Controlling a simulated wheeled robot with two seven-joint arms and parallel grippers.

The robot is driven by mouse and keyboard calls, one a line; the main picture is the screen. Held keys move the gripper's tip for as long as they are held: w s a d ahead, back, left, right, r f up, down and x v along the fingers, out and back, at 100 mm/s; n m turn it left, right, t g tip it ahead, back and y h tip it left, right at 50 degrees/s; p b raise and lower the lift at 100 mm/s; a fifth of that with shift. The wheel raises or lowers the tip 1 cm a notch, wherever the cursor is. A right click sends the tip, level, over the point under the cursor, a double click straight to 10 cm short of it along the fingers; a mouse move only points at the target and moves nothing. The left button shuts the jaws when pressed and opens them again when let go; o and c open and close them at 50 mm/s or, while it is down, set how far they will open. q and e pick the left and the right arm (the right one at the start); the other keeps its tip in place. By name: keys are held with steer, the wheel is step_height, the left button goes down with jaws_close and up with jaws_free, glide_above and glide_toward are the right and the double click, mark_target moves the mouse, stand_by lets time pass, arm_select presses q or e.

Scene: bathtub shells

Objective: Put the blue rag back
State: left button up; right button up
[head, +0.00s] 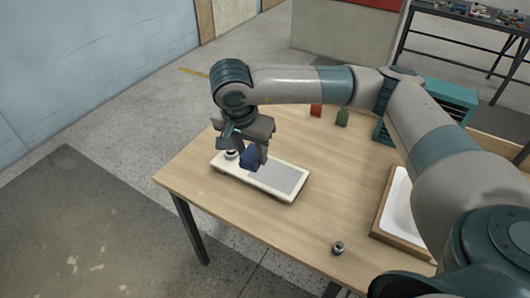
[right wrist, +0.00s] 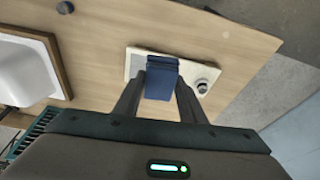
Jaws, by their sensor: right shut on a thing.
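The blue rag (head: 249,158) is a small dark blue folded block in the head view. It also shows in the right wrist view (right wrist: 160,80), between the fingers. My right gripper (head: 252,150) points down and is shut on the rag over a cream tray (head: 287,196) with a grey pad (head: 283,179). In the right wrist view the rag overlaps the tray; I cannot tell whether it touches it. A small round knob-like item (head: 231,154) stands at the tray's left end. My left gripper is not in view.
The tray lies near the wooden table's (head: 215,213) left edge. A small dark round item (head: 338,248) sits near the front edge. A white basin in a wooden frame (head: 378,225) is at right. Red (head: 316,110) and green (head: 342,117) items and a teal crate (head: 447,95) stand behind.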

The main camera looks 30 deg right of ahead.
steer(key=s+a+r+n+t+y+b, duration=0.1)
steer(key=s+a+n, duration=0.3)
steer(key=n, duration=0.7)
steer(key=shift+a+r+y, duration=0.3)
steer(key=shift+r+y, duration=0.5)
